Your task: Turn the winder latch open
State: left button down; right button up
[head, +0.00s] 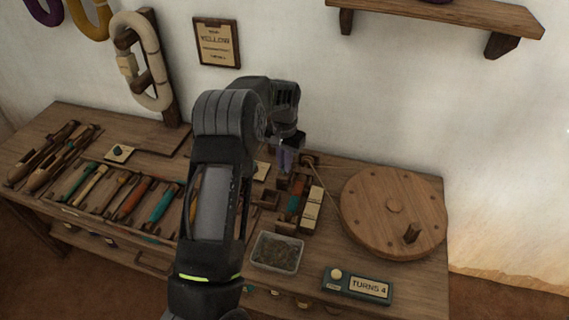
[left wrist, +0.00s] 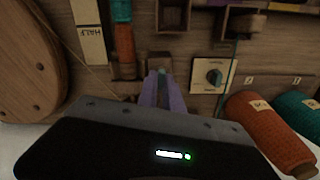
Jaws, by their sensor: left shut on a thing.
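My left gripper (head: 287,158) points down at the winder behind the bobbin row, left of the wooden drive wheel (head: 395,212). In the left wrist view its purple fingers (left wrist: 163,84) are shut on a small piece at the winder's wooden blocks, which I take to be the winder latch (left wrist: 161,72). Only a bit of it shows between the fingertips; which way it is turned cannot be told. In the head view the fingers and arm hide it. My right gripper is not in view.
A clear tray (head: 276,252) and the "TURNS 4" counter (head: 357,288) sit at the bench front. Several coloured bobbins (head: 162,203) lie left of my arm. A dial plate (left wrist: 213,76) and an orange yarn cone (left wrist: 268,132) are right of the fingers in the wrist view.

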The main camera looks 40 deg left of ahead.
pick_arm(q)
jog(key=shift+n, duration=1.3)
jog(key=c, duration=1.5)
grip_release()
jog(key=shift+r, duration=0.1)
notch_tip(320, 180, up, 8)
jog(key=shift+f, duration=0.15)
